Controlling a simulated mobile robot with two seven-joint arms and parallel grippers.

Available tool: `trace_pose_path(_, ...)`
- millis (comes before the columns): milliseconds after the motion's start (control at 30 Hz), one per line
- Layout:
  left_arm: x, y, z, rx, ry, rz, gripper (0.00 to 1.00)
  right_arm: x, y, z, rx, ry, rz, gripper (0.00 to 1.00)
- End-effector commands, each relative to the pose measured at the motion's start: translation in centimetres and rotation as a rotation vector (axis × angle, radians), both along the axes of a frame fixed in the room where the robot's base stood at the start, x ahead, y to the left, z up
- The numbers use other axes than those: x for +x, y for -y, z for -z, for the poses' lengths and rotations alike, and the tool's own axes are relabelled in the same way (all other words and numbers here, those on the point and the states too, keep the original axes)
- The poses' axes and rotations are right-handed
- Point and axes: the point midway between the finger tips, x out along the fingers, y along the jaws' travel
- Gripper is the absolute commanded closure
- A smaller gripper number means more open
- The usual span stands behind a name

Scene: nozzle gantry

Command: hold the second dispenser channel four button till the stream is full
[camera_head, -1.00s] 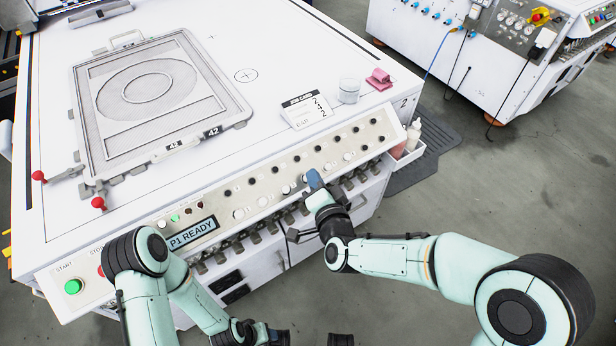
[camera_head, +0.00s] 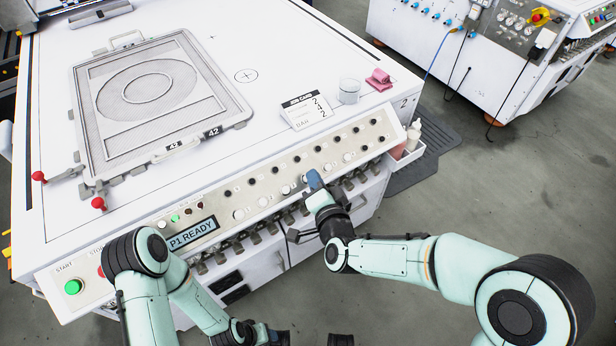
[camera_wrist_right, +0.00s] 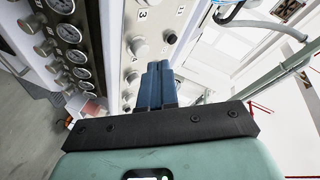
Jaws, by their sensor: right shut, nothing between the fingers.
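The white control panel (camera_head: 375,131) runs along the front of the white table, with rows of pale and dark round buttons and a display (camera_head: 191,233) reading "P1 READY". My right gripper (camera_head: 313,180) is shut and empty, its blue fingertips at the panel's button rows. In the right wrist view the shut fingers (camera_wrist_right: 155,72) point up the panel, beside a pale button (camera_wrist_right: 139,48) and a dark button (camera_wrist_right: 171,38). The fingers cover part of the button column, so I cannot tell whether they touch or press one. No stream is visible.
A row of grey nozzles or clips (camera_head: 240,246) hangs under the panel. A framed screen (camera_head: 205,95), a job card (camera_head: 307,111), a clear cup (camera_head: 349,90) and a pink block (camera_head: 379,79) lie on the table. Bottles stand in a side tray (camera_head: 407,155).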

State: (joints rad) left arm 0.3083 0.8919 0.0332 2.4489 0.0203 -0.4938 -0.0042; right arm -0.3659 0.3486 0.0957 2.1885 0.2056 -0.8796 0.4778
Motion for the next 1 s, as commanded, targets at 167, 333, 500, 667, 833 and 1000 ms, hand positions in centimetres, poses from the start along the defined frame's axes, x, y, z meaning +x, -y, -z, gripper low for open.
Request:
trace_pose_path(167,0.0,0.0,0.0,0.0,0.0,0.0,0.44,0.0,0.0,0.0,0.0,0.0,0.0,1.0)
trace_pose_path(333,0.0,0.0,0.0,0.0,0.0,0.0,0.44,0.0,0.0,0.0,0.0,0.0,0.0,1.0)
trace_pose_path(500,0.0,0.0,0.0,0.0,0.0,0.0,0.44,0.0,0.0,0.0,0.0,0.0,0.0,1.0)
trace_pose_path(667,0.0,0.0,0.0,0.0,0.0,0.0,0.44,0.0,0.0,0.0,0.0,0.0,0.0,1.0)
trace_pose_path(833,0.0,0.0,0.5,0.0,-0.002,0.0,0.44,0.2,-0.1,0.4,0.0,0.0,0.0,1.0)
trace_pose_path(1000,0.0,0.0,1.0,0.0,-0.002,0.0,0.44,0.4,-0.3,0.8,-0.001,0.0,0.0,1.0)
